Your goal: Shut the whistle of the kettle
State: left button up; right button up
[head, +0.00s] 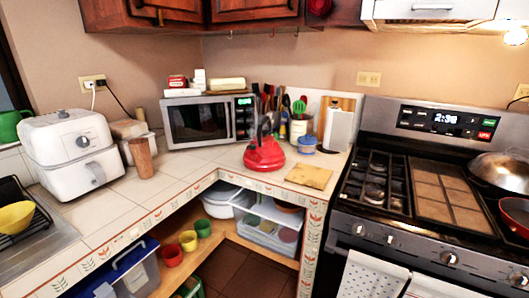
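The red kettle (264,154) stands upright on the tiled counter, in front of the microwave's right end and left of a wooden board. Its dark handle arches over the top. The spout and whistle are too small in the head view to tell whether the whistle is open or shut. Neither my left nor my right gripper shows in the head view.
A microwave (209,121) stands behind the kettle, with a utensil holder (301,127) and blue container (306,145) to its right. A cutting board (308,176) lies near the counter edge. The stove (429,190) is further right. The tiles left of the kettle are clear.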

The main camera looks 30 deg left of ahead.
aim_at(253, 147)
jog(key=i+j+u, duration=0.2)
jog(key=u, duration=0.3)
jog(key=i+u, duration=0.3)
jog(key=u, duration=0.2)
